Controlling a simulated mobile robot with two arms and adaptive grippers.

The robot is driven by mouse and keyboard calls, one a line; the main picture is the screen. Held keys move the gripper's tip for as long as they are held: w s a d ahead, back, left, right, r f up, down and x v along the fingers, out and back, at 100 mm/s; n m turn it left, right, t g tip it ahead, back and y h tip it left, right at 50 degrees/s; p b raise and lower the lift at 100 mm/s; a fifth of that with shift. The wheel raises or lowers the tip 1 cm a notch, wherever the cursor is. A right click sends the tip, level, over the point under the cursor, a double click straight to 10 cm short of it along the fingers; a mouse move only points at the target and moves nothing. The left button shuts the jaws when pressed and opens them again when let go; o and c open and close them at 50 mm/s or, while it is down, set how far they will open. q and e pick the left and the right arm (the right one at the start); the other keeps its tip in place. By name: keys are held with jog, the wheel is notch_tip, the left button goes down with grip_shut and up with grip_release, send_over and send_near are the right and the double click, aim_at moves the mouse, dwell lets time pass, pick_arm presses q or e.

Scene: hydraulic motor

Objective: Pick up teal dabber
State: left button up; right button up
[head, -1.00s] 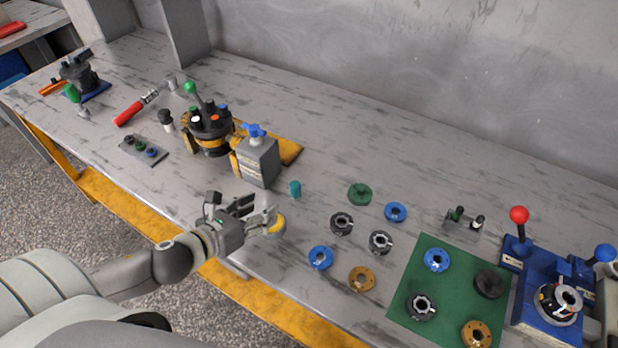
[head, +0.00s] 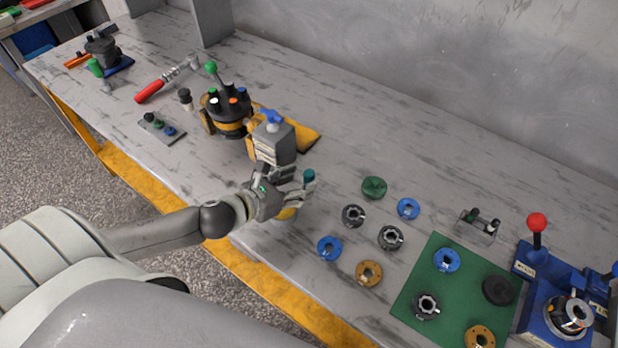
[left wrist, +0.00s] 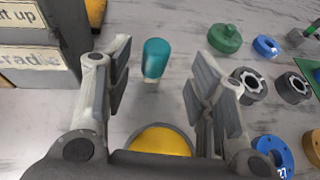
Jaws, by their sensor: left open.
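The teal dabber (head: 309,176) stands on the grey table just right of the grey box with the blue knob. In the left wrist view the teal dabber (left wrist: 155,59) is upright, between and a little beyond the two fingers. My left gripper (head: 293,180) is open right beside it, and its fingers partly hide the dabber's base in the head view. In the left wrist view the left gripper's fingers (left wrist: 158,85) are spread with nothing between the pads touching. My right gripper is not in view.
The grey box (head: 273,143) stands close to the left finger. A green disc (head: 373,187), blue rings and dark rings lie to the right. A green mat (head: 412,293) and a blue fixture (head: 545,285) are farther right. The table behind the dabber is clear.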

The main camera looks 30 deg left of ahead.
aim_at(305, 175)
pick_arm(q)
jog(key=x, duration=0.2)
jog(key=p+x, duration=0.1)
jog(key=shift+w+a+r, duration=0.1)
jog(key=shift+w+r, duration=0.1)
jog(key=shift+w, duration=0.3)
jog(key=shift+w+f, duration=0.35)
jog(key=shift+w, duration=0.25)
jog(key=shift+d, duration=0.25)
jog(key=c, duration=1)
